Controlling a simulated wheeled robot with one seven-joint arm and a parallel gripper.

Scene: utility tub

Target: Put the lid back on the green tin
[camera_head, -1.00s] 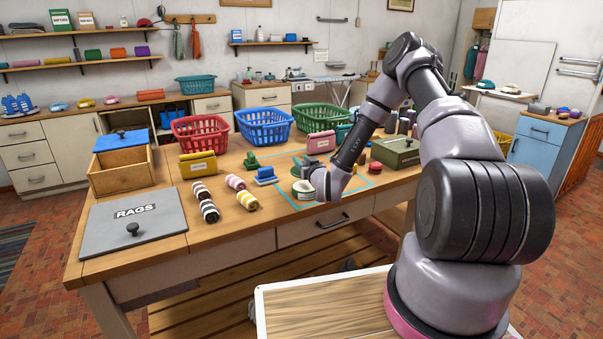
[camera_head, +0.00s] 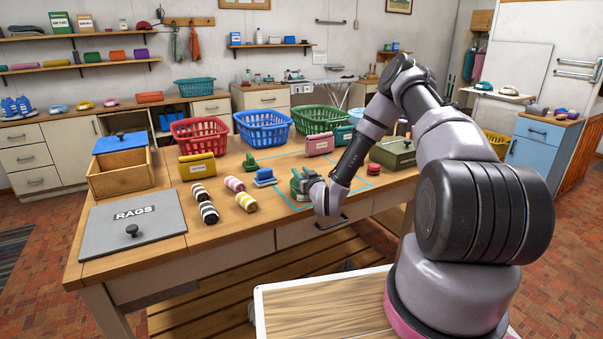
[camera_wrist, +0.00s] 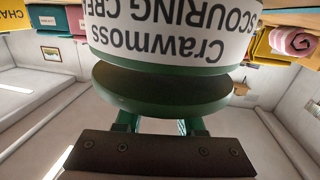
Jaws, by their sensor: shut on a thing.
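The green tin (camera_wrist: 170,28), with a white "Crawmoss Scouring Cream" label, fills the top of the wrist view, upside down in the picture. It stands inside the blue outline (camera_head: 362,187) on the table. The round green lid (camera_wrist: 160,103) is beside the tin's rim in the wrist view, its dark underside showing. A narrow gap shows at its sides; I cannot tell whether they touch. My gripper (camera_wrist: 160,125) is shut on the lid.
A blue block-like item (camera_head: 264,177) and striped rolls (camera_head: 234,184) lie left of the tin. A pink box (camera_head: 319,145) stands behind, and a red round item (camera_head: 373,169) and green box (camera_head: 393,153) to the right. The grey RAGS lid (camera_head: 135,222) lies front left.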

